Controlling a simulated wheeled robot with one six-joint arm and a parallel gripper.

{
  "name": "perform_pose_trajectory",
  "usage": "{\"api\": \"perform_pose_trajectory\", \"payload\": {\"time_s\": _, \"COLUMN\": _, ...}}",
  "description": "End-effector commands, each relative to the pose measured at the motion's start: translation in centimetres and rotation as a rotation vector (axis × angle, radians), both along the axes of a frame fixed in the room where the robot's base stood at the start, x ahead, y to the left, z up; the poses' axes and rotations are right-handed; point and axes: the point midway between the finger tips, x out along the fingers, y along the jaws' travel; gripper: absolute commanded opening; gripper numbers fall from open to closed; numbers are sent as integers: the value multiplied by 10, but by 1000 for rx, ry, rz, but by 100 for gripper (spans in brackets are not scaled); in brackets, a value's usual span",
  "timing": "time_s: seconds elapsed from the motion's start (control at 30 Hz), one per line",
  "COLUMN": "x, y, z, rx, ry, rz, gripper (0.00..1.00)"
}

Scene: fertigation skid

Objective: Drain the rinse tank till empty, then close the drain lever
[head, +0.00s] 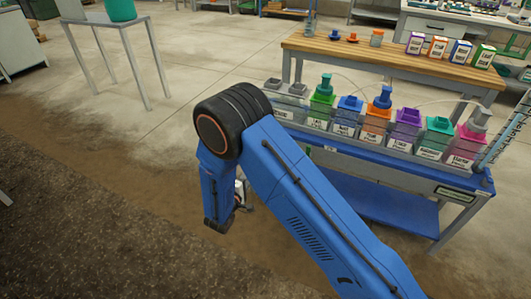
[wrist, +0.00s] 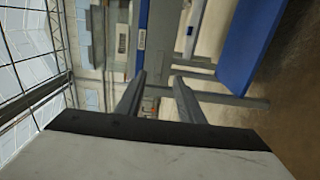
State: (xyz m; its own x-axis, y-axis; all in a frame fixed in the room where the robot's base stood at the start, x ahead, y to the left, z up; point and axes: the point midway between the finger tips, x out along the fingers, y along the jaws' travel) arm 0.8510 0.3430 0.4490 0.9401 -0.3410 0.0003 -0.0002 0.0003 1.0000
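A row of clear tanks with coloured lids stands on the blue skid (head: 385,152) at the right. The leftmost tank (head: 284,110) has grey lids and a white label that I cannot read surely; it may be the rinse tank. Its liquid level is too small to tell. I cannot make out the drain lever in either view. My gripper (wrist: 158,79) has its two grey fingers apart with nothing held between them. In the head view it is mostly hidden behind my blue arm, low and left of the skid. The wrist view is turned sideways.
A wooden bench (head: 345,52) with several coloured boxes stands behind the skid. A grey table (head: 95,19) with a green container (head: 120,10) is at the back left. The floor between is clear. In the wrist view, a blue panel (wrist: 248,45) and grey skid legs lie beyond the fingers.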

Motion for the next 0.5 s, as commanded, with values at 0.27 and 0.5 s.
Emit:
{"api": "perform_pose_trajectory", "payload": {"time_s": 0.27, "x": 31, "y": -12, "z": 0, "rx": 2, "ry": -1, "rz": -3, "gripper": 34}}
{"api": "perform_pose_trajectory", "payload": {"time_s": 0.5, "x": 71, "y": -27, "z": 0, "rx": 1, "ry": 0, "rz": -3, "gripper": 34}}
